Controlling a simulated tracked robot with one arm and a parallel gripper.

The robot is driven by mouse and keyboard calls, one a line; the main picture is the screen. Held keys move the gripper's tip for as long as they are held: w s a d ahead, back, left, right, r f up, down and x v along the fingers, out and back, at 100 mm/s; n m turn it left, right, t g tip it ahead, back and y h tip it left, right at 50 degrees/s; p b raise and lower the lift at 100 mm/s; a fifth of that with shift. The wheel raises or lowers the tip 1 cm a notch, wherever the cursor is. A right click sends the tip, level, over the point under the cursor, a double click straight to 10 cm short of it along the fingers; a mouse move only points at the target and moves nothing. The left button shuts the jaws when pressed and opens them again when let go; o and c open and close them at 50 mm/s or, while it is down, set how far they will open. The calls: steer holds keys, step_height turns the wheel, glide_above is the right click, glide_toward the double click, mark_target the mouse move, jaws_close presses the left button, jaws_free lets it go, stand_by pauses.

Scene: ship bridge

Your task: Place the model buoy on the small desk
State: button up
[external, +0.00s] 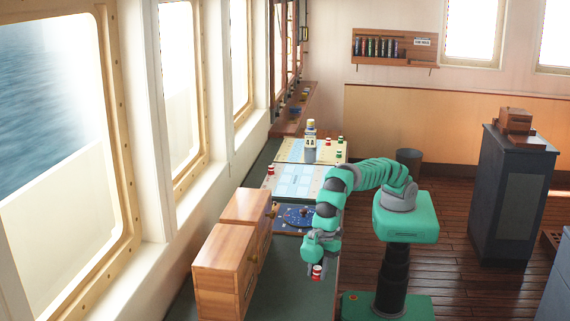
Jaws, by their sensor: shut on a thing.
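My gripper (315,263) is low over the near part of the long green-topped counter, pointing down. It is shut on a small red and white model buoy (317,273); the jaws hide its upper part. I cannot tell whether the buoy touches the counter top. A dark narrow desk-like stand (508,205) at the right, apart from the counter, may be the small desk. A wooden box-like object (515,120) is on its top.
Two wooden cabinets (222,262) stand left of my gripper on the counter (290,306). Charts (297,181), a bottle (310,142), another red and white piece (270,169) and several small red and green pieces (340,155) lie farther back. A bin (408,160) stands behind my arm.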

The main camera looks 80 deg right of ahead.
mark_target(316, 290)
steer(key=shift+f, duration=2.5)
steer(key=shift+f, duration=0.15)
steer(key=o, duration=1)
steer(key=shift+f+b, duration=0.15)
steer(key=shift+b, duration=0.15)
steer(key=v, duration=1.4)
steer(key=shift+w+p, duration=0.15)
steer(key=shift+p, duration=0.25)
steer(key=shift+w, duration=0.1)
